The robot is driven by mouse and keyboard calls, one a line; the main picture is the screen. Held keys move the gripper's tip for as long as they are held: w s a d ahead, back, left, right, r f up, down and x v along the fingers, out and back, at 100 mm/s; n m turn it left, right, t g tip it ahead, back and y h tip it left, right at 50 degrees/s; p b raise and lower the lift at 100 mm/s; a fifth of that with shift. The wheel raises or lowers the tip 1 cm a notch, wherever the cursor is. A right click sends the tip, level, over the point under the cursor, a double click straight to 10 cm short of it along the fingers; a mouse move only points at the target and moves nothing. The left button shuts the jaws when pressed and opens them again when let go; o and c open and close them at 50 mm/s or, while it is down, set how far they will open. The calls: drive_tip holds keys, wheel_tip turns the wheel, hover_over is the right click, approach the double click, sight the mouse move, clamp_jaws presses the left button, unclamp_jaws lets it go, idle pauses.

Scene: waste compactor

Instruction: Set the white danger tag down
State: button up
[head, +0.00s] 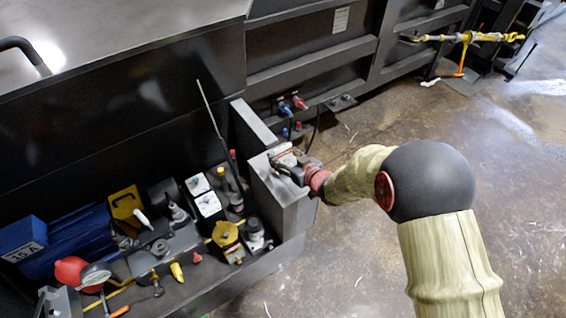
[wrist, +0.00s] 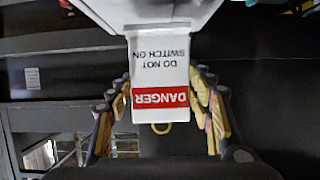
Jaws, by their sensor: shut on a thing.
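The white danger tag (wrist: 160,75) hangs in the middle of the wrist view, its text upside down, with a red DANGER band and the words DO NOT SWITCH ON. My gripper (wrist: 160,112) has its yellow-padded fingers on either side of the tag and is shut on it. In the head view my gripper (head: 288,166) is at the top of a dark grey post at the corner of the open compartment. The tag is small there and partly hidden by the gripper. I cannot tell whether it touches the post.
The compartment left of my gripper holds a blue motor (head: 55,245), white-faced boxes (head: 207,204), a yellow valve (head: 227,235) and a red ball-shaped part (head: 70,270). A thin rod (head: 210,110) stands upright behind. The concrete floor (head: 350,260) is open.

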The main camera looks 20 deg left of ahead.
sight(284, 161)
drive_tip(key=shift+f+b, duration=0.5)
drive_tip(key=shift+f, duration=1.1)
drive_tip(key=shift+f, duration=0.2)
drive_tip(key=o, duration=1.1)
drive_tip(key=shift+r, duration=0.1)
drive_tip(key=shift+r, duration=0.2)
drive_tip(key=p+v, duration=0.2)
drive_tip(key=v, duration=1)
